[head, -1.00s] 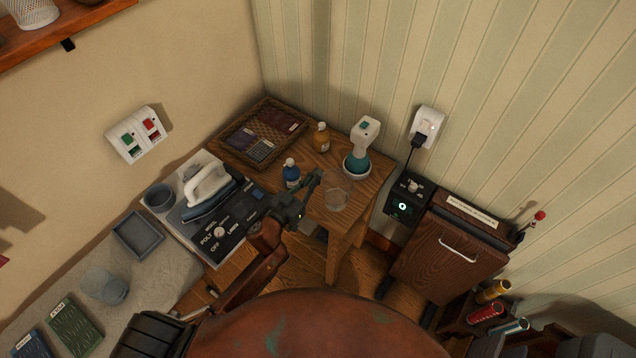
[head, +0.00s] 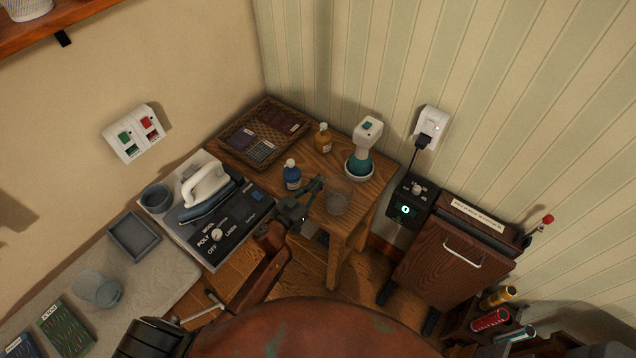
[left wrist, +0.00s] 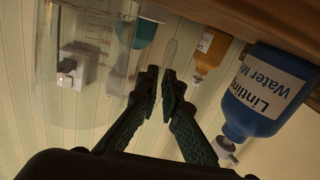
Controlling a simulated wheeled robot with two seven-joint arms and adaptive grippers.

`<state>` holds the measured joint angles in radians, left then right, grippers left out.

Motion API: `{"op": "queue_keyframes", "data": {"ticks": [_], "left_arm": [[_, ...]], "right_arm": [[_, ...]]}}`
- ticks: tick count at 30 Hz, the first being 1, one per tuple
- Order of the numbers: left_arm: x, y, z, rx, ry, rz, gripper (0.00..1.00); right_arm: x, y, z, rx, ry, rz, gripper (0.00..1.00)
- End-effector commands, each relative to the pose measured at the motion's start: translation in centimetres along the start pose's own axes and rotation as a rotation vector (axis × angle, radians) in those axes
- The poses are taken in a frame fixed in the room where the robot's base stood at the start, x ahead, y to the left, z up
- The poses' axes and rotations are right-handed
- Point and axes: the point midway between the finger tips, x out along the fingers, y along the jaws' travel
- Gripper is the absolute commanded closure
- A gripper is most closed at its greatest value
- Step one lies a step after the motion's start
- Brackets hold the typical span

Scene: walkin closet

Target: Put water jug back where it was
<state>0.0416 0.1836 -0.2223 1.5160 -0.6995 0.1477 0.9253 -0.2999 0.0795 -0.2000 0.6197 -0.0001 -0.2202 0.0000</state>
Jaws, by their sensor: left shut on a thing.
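The water jug (head: 338,203) is clear and see-through, at the front right part of the wooden side table (head: 376,184). My left gripper (head: 318,184) reaches it from the left and is shut on its handle. In the left wrist view, which is upside down, the jug (left wrist: 90,75) fills the left side, and the fingertips (left wrist: 163,85) close on its thin clear handle. The jug looks upright; I cannot tell whether its base touches the table. My right gripper is not in view.
A blue bottle (head: 291,175) stands close to the left gripper. An iron (head: 205,187) is at left. A grey translucent cup (head: 98,290) sits lower left.

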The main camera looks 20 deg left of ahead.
Motion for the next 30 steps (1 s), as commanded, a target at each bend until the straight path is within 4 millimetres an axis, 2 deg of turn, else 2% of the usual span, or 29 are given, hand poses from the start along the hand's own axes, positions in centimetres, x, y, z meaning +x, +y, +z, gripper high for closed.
{"op": "queue_keyframes", "data": {"ticks": [4,5,12,22,26,30], "left_arm": [[0.0,0.0,0.3,-0.001,0.001,0.001,1.00],[0.0,0.0,0.3,0.000,-0.001,0.000,0.93],[0.0,0.0,0.3,0.000,0.000,0.000,0.77],[0.0,0.0,-0.1,0.001,0.000,0.000,0.77],[-1.6,0.0,0.1,0.001,-0.003,-0.001,0.77],[-4.5,0.0,0.0,0.000,-0.003,-0.001,0.77]], "right_arm": [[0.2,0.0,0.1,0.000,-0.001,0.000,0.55],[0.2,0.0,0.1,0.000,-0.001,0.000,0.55],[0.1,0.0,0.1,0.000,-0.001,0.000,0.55],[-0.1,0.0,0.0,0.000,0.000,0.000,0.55],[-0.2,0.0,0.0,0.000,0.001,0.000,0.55],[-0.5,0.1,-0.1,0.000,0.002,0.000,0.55]]}}
